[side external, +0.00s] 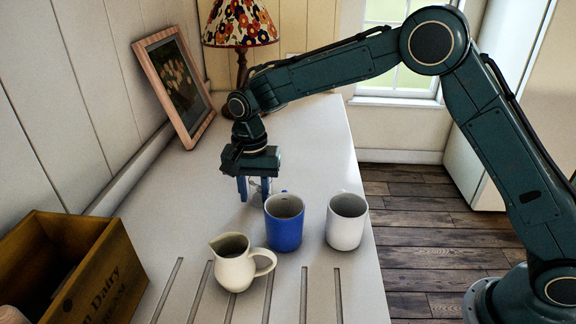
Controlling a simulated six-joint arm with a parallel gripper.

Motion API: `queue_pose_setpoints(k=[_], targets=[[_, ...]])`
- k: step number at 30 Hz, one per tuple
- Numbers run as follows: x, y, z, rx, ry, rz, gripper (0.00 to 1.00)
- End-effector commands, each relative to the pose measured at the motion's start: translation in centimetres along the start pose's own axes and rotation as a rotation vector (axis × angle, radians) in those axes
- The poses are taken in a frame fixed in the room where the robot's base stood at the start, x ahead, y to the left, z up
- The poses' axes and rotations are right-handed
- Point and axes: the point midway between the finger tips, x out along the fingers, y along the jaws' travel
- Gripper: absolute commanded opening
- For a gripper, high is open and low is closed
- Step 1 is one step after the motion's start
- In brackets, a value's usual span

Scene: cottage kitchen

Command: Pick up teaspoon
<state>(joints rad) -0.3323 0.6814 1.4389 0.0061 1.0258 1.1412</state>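My gripper (254,191) points down over the white counter, behind the blue mug. Its two blue fingers stand apart, with a gap between them. A small, shiny, greyish thing (256,184) shows in or behind that gap; it may be the teaspoon, but it is too small to tell. I see no other teaspoon. The blue mug partly hides the counter just in front of the fingers, and I cannot tell whether the fingertips touch the counter.
The blue mug (284,226) stands just in front of my gripper, with a white mug (347,222) to its right. A cream jug (236,268) is nearer. A wooden crate (90,275) is at left. A picture frame (152,44) and lamp (240,25) stand behind. The counter's (160,215) left part is clear.

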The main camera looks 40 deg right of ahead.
Motion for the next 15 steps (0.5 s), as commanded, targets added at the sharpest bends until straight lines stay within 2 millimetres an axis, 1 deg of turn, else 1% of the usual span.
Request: queue_pose_setpoints(k=[4,5,9,10,15], targets=[[-0.03,-0.01,0.0,0.0,0.0,0.0,0.32],[-0.03,-0.01,0.0,0.0,0.0,0.0,0.3],[-0.04,-0.01,0.0,0.0,0.0,0.0,0.03],[-0.04,-0.01,0.0,0.0,0.0,0.0,0.0],[-0.05,-0.01,0.0,0.0,0.0,-0.001,0.0]])
